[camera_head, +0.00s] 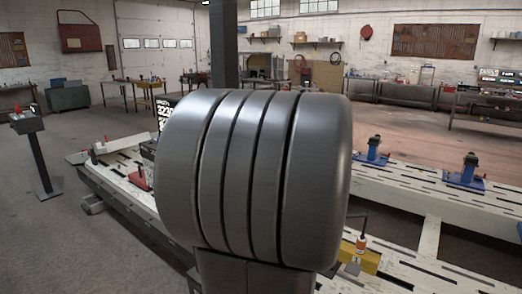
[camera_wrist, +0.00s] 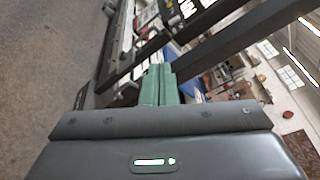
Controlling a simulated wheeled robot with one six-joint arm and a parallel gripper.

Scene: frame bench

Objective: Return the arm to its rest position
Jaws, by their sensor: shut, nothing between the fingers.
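In the wrist view my gripper (camera_wrist: 160,72) shows as two green fingers side by side, shut and with nothing between them. It points out over the room, and I see no object in contact with it. In the head view a large grey ribbed part of my own arm fills the middle and hides much of the frame bench (camera_head: 440,205) behind it. My gripper does not show in the head view. The wrist picture is turned sideways, with the floor at left and the windows at right.
Blue clamp stands (camera_head: 464,172) stand on the right of the bench. A yellow block (camera_head: 361,258) lies close to the right of my arm. A dark pedestal (camera_head: 38,150) stands at left. A dark post (camera_head: 223,45) rises behind my arm. The floor at left (camera_head: 60,240) is clear.

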